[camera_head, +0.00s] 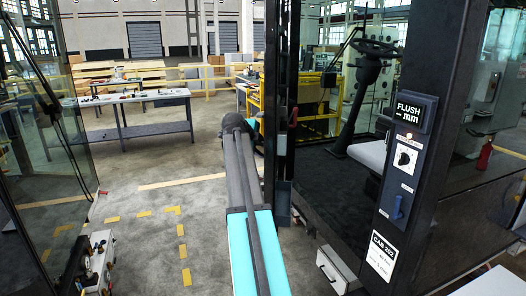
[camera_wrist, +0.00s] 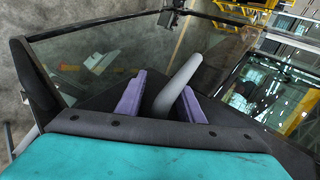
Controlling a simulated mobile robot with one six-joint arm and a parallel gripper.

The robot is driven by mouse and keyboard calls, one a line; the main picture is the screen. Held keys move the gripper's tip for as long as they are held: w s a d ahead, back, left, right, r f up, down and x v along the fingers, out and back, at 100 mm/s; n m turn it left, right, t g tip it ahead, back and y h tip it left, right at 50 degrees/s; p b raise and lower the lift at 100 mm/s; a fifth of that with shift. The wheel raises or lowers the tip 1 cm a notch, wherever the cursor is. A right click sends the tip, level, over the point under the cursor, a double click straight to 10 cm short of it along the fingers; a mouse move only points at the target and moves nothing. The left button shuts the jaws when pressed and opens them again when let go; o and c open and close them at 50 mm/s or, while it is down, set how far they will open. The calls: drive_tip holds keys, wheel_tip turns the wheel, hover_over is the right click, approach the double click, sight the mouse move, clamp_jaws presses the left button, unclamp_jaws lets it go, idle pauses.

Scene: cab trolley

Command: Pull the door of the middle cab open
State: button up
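The middle cab, labelled CAB 202 (camera_head: 382,254), stands at the right in the head view. A dark upright door frame (camera_head: 280,150) stands beside its doorway, seen nearly edge-on; I cannot tell how far the door stands open. In the wrist view a glass pane (camera_wrist: 95,65) with a dark frame lies ahead, and a pale grey bar handle (camera_wrist: 184,72) rises aslant between the purple fingers of my gripper (camera_wrist: 163,88). The fingers stand apart, with a dark gap left of the handle; firm contact is not clear. In the head view my arm hides the gripper.
A display reading FLUSH (camera_head: 410,109), a knob (camera_head: 404,158) and a blue lever (camera_head: 398,207) sit on the right post. A steering wheel (camera_head: 375,48) is inside the cab. Another glass panel (camera_head: 40,150) stands at the left. Open floor (camera_head: 140,215) with yellow marks lies between.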

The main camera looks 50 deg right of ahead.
drive_tip(key=b+v, duration=0.3)
drive_tip(key=v, duration=0.9)
drive_tip(key=shift+a+r+b, duration=0.2)
drive_tip(key=shift+r+b, duration=0.05)
drive_tip(key=shift+b, duration=0.05)
drive_tip(key=shift+s, duration=0.15)
